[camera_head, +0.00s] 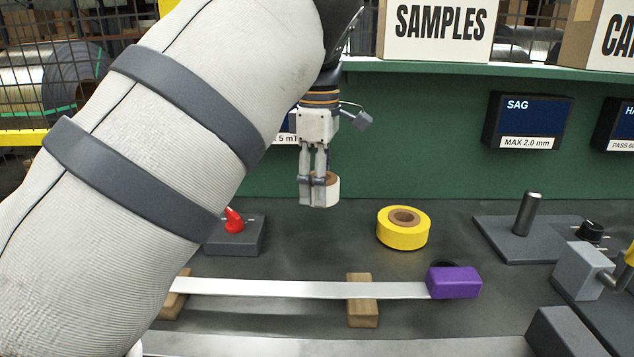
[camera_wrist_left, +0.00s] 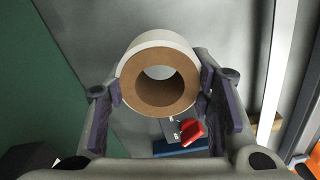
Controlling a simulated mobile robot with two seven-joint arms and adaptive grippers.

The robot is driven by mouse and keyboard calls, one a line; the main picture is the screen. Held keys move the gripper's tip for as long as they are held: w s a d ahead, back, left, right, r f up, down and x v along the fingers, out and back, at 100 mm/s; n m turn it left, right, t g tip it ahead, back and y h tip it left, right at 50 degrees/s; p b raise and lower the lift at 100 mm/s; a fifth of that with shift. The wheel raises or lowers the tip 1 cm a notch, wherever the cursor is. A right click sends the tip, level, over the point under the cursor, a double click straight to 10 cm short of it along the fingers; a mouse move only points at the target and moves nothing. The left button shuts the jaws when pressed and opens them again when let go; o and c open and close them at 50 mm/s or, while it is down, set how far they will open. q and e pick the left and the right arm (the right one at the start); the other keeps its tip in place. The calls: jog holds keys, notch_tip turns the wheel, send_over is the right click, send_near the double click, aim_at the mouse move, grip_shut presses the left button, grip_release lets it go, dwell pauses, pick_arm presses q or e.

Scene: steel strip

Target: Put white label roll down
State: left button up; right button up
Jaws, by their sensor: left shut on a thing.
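The white label roll (camera_head: 333,190) is held in my left gripper (camera_head: 313,188), near the back of the dark bench. In the left wrist view the roll (camera_wrist_left: 150,44) shows its brown cardboard core, with a finger pressed on each side. My left gripper is shut on it, pointing down. The fingers hide part of the roll in the head view. I cannot tell whether its underside touches the bench. My right gripper is not in view.
A yellow tape roll (camera_head: 404,236) lies to the right. A box with a red switch (camera_head: 233,232) is at left. A steel strip (camera_head: 280,289) rests on wooden blocks, a purple block (camera_head: 454,282) at its end. A plate with a post (camera_head: 527,214) stands right. Bench between the rolls is clear.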

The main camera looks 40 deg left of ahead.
aim_at(319, 238)
pick_arm(q)
jog(key=shift+w+d, duration=0.1)
jog(key=shift+f, duration=4)
jog(key=shift+f, duration=0.3)
jog(key=o, duration=1.3)
notch_tip(319, 238, up, 12)
jog(key=shift+f, duration=0.1)
